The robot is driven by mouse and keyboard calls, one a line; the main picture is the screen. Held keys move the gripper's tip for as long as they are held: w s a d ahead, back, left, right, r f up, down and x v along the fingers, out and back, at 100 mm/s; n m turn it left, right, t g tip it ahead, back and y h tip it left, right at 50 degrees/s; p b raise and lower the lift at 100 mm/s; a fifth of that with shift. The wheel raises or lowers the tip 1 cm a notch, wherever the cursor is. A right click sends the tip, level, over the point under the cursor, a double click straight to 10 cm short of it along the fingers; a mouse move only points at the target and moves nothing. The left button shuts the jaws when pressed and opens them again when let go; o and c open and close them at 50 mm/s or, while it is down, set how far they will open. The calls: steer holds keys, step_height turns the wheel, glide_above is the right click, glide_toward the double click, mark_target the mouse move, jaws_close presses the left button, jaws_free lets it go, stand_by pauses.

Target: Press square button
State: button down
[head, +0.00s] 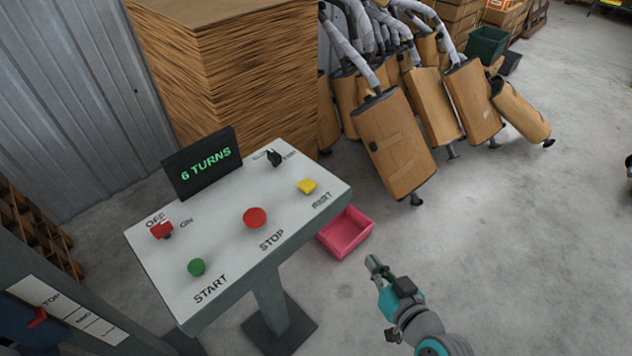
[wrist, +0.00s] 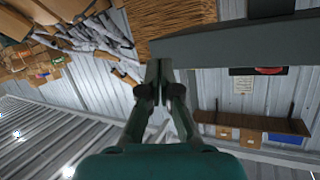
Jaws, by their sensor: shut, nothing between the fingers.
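The control panel (head: 225,235) is a white slanted top on a grey pedestal. The square button does not show in the wrist view.
A black display (head: 203,163) reading "6 TURNS" stands at the panel's back. A red switch (head: 162,230) and a black selector (head: 274,158) are on the panel. A pink bin (head: 346,233) is on the floor beside it. Wrapped mufflers (head: 395,145) lean behind.

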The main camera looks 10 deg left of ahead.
steer(key=w+a+r+n+g+y, duration=0.1)
steer(key=w+a+r+n+y, duration=0.1)
steer(key=r, duration=0.5)
steer(key=w+a+r+n+g+y, duration=0.2)
steer(key=w+a+r+n+y, duration=0.1)
steer(key=r, duration=0.5)
steer(key=w+a+n, duration=0.1)
steer(key=w+a, duration=0.1)
steer(key=w, duration=0.1)
steer(key=shift+w+a+n, duration=0.15)
steer(key=shift+w+n, duration=0.2)
steer(key=shift+n, duration=0.05)
steer(key=shift+a, duration=0.1)
glide_above(307, 185)
steer(key=s+d, duration=0.1)
steer(key=d, duration=0.1)
step_height(307, 185, down, 2)
steer(key=shift+s+d+f, duration=0.1)
steer(key=shift+s+f, duration=0.05)
steer(key=f, duration=0.3)
steer(key=shift+w+a, duration=0.25)
steer(key=shift+f, duration=0.6)
